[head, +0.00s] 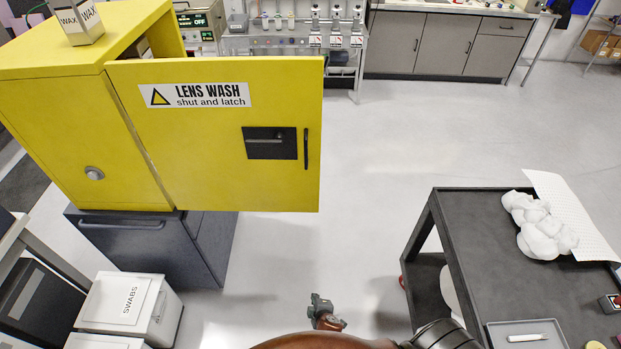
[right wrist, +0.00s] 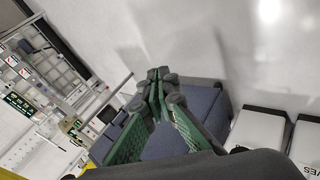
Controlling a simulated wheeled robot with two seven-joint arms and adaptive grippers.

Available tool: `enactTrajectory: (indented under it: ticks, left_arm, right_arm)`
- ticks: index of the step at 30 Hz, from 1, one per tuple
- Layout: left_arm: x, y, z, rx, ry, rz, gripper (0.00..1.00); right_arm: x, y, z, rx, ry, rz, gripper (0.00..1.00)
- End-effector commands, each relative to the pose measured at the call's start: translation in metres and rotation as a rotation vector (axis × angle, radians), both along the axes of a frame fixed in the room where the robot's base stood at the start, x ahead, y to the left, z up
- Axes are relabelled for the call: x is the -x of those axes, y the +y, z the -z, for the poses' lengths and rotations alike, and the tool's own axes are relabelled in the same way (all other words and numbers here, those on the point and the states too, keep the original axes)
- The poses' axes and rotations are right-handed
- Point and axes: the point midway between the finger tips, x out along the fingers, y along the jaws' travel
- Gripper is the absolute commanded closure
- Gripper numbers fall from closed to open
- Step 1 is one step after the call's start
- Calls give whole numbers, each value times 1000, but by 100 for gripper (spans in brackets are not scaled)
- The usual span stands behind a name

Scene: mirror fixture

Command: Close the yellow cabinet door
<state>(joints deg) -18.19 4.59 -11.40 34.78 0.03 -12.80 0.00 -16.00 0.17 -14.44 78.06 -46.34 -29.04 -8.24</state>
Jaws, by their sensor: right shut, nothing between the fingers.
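The yellow cabinet (head: 80,130) stands at the left in the head view. Its yellow door (head: 215,185) hangs open, swung out to the right. The door bears a "LENS WASH shut and latch" label (head: 195,95), a dark latch plate (head: 258,150) and a black upright handle (head: 306,148). My right gripper (head: 320,305) is low in the middle of the head view, below the door in the picture and apart from it. In the right wrist view its green fingers (right wrist: 158,85) are shut with nothing between them. My left gripper is not in view.
The cabinet rests on a dark blue-grey base unit (head: 130,240), with a WAX box (head: 78,22) on top. A white SWABS bin (head: 128,302) stands at lower left. A dark cart (head: 475,240) with white cloth stands at right. The floor between is clear.

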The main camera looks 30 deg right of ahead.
Motion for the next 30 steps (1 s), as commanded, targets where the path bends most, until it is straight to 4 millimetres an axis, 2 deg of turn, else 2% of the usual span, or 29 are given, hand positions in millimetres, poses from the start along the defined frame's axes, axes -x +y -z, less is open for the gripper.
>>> enactTrajectory:
  ticks: [1, 2, 3, 5, 6, 9, 12, 15, 18, 23, 27, 30]
  left_arm:
    - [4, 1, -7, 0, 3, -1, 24]
    - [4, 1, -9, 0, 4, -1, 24]
    - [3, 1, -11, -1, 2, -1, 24]
    - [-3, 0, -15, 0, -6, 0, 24]
    - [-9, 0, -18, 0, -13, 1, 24]
    - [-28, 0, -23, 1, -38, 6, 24]
    - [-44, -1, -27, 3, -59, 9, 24]
    - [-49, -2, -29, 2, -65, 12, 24]
    - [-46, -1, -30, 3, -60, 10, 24]
    - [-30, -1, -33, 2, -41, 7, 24]
    - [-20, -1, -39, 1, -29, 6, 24]
    - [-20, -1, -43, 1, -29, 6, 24]
  right_arm:
    - [-30, 2, -59, 72, -84, -24, 100]
    - [-45, 2, -91, 122, -128, -36, 100]
    - [-61, 1, -136, 187, -188, -45, 100]
    - [-79, -1, -201, 282, -274, -46, 100]
    - [-86, -3, -243, 343, -326, -40, 100]
    - [-91, -9, -334, 473, -438, -6, 100]
    - [-87, -15, -400, 566, -516, 33, 100]
    - [-80, -19, -440, 624, -561, 64, 100]
    - [-78, -23, -458, 652, -582, 81, 100]
    - [-91, -31, -463, 659, -587, 83, 100]
    - [-114, -45, -463, 659, -587, 82, 100]
    - [-132, -56, -463, 658, -587, 82, 100]
